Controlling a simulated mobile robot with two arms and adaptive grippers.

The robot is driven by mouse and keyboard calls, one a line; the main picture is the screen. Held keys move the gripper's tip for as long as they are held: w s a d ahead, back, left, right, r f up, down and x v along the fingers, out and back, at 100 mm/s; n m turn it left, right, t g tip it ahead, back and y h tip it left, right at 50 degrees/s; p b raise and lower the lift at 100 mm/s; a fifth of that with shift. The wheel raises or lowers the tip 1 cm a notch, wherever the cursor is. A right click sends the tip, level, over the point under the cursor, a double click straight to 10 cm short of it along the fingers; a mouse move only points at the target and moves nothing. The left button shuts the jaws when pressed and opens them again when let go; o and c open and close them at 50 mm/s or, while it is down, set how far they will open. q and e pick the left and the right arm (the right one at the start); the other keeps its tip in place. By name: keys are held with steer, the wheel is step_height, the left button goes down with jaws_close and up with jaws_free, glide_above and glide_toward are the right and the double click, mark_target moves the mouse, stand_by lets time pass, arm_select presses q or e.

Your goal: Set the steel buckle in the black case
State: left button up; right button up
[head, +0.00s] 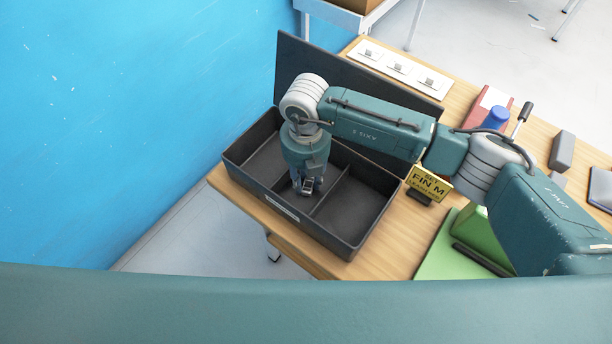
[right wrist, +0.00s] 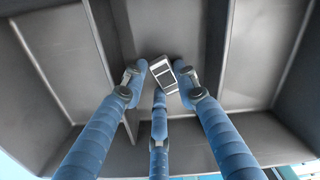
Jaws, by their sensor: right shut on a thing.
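The black case (head: 352,248) stands open on the wooden table, its lid (head: 290,62) raised at the back and its inside split by dividers. My right gripper (head: 307,186) points down into the case, over the middle part between two dividers. It is shut on the small steel buckle (head: 308,183). In the right wrist view, the buckle (right wrist: 163,74) sits tilted between the blue fingertips of the right gripper (right wrist: 162,80), with the dark case floor behind it. I cannot tell whether the buckle touches the floor. My left gripper is not in view.
A yellow label sign (head: 430,183) stands right of the case, near a green mat (head: 432,262). A white panel with small metal pieces (head: 398,68) lies behind the lid. Red (head: 490,106) and grey (head: 562,150) blocks stand farther right. A blue wall (head: 130,110) rises at left.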

mark_target(306, 182)
steer(key=shift+f, duration=0.3)
steer(key=o, duration=1.1)
steer(key=shift+r, duration=0.4)
arm_select(q)
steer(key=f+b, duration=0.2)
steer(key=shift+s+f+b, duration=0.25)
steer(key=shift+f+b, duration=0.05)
steer(key=shift+b, duration=0.1)
arm_select(e)
step_height(306, 182, up, 12)
steer(key=shift+f, duration=0.25)
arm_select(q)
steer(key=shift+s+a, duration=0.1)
